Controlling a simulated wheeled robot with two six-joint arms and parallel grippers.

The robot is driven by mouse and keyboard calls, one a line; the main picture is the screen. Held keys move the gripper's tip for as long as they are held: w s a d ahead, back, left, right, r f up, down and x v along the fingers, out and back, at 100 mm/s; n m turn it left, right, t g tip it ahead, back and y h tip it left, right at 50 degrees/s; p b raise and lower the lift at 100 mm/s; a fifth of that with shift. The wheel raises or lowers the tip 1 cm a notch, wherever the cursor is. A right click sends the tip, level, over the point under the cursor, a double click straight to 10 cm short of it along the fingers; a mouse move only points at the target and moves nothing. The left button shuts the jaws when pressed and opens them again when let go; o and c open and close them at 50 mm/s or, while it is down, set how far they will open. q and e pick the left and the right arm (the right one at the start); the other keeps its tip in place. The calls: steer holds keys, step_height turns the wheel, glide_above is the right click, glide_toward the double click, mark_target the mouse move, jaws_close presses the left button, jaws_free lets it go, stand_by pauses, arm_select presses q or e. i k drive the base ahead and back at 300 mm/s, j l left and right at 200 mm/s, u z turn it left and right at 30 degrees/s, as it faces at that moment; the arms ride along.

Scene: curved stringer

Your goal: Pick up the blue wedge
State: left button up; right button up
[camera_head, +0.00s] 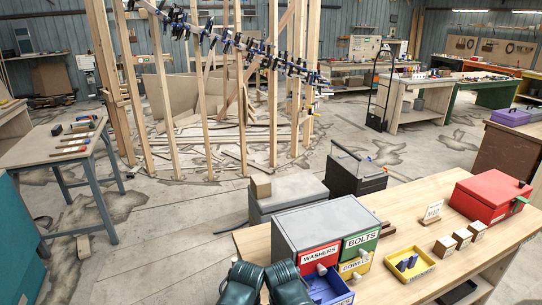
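A yellow tray (388,268) stands on the wooden bench, right of the small parts bins. Small dark blue pieces (408,262) lie in it; at least one looks wedge-shaped, and they are too small for me to tell exactly which is the blue wedge. They lie close together, inside the tray's rim.
Left of the tray stand a grey cabinet (322,222) and labelled bins, with a blue bin (330,288) in front. Small wooden blocks (462,238) and a red toolbox (490,197) stand to the right. Two dark green, glove-like shapes (287,284) fill the bottom edge.

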mark_target(412, 261)
steer(key=z, duration=1.25)
steer(key=i+l, duration=0.7)
steer(key=i+l+u, duration=0.15)
steer(key=i+l, duration=0.35)
steer(key=u, duration=1.1)
